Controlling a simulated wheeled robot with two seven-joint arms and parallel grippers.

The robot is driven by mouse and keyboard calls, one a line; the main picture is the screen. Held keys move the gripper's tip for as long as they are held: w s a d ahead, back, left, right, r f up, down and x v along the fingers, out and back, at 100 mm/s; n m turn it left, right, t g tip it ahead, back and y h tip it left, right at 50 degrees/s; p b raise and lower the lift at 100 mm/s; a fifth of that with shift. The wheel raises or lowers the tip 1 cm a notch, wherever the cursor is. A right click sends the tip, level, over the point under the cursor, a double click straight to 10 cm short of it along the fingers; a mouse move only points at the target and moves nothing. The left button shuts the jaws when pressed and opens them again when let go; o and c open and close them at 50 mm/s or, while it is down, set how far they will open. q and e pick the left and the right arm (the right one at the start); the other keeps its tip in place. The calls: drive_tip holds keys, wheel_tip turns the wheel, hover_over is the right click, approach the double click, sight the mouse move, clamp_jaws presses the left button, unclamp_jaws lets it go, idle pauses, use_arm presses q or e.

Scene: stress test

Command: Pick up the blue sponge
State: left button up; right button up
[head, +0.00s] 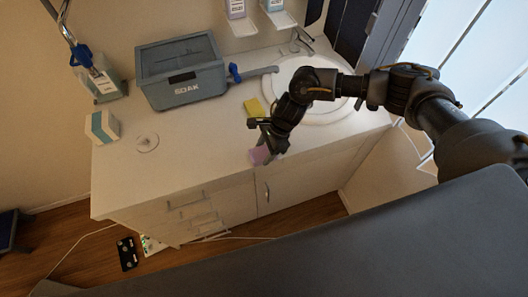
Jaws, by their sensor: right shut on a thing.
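My right gripper (264,146) reaches in from the right and points down at the front edge of the counter. It is shut on a small lilac-pink block (260,156), which looks like a sponge and hangs at or just in front of the counter edge. A yellow sponge (253,107) lies on the counter behind the gripper, partly hidden by it. I see no clearly blue sponge. My left gripper is not in view.
The white counter (190,147) holds a grey lidded box (182,75), a blue-and-white carton (102,127) and a round white disc (147,143). A round basin (340,107) lies behind my right arm. The counter's front left is mostly clear.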

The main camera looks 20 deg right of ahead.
drive_tip(key=shift+r+b, duration=0.2)
drive_tip(key=shift+b, duration=0.15)
wheel_tip(320, 180, up, 2)
drive_tip(key=shift+w+b, duration=0.1)
drive_tip(key=shift+b, duration=1.05)
drive_tip(key=s+a+r+b, duration=0.3)
drive_tip(key=s+r+b, duration=0.1)
drive_tip(key=s+r, duration=0.6)
drive_tip(key=shift+s+a+r, duration=0.3)
drive_tip(key=shift+s, duration=1.6)
